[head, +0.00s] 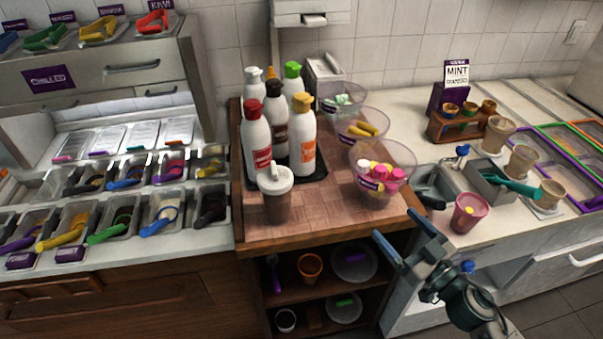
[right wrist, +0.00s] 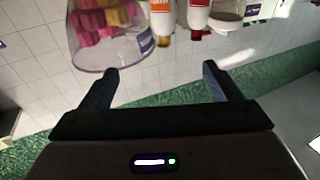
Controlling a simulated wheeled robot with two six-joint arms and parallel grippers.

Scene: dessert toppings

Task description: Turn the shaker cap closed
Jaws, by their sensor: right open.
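The shaker (head: 277,205) stands upright on the wooden counter, in front of the sauce bottles. It has a brown body and a white cap (head: 275,179) with a raised part on top. I cannot tell from here how far the cap is turned. My right gripper (head: 398,230) is open and empty, off the counter's front right corner, well apart from the shaker. In the right wrist view its two fingers (right wrist: 160,72) are spread with nothing between them. My left gripper is not in view.
Several sauce bottles (head: 257,140) stand on a dark tray behind the shaker. Clear bowls line the counter's right side; the nearest bowl (head: 407,165) holds pink and yellow items. A pink cup (head: 467,212) stands further right. The wooden counter (head: 325,218) is clear right of the shaker.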

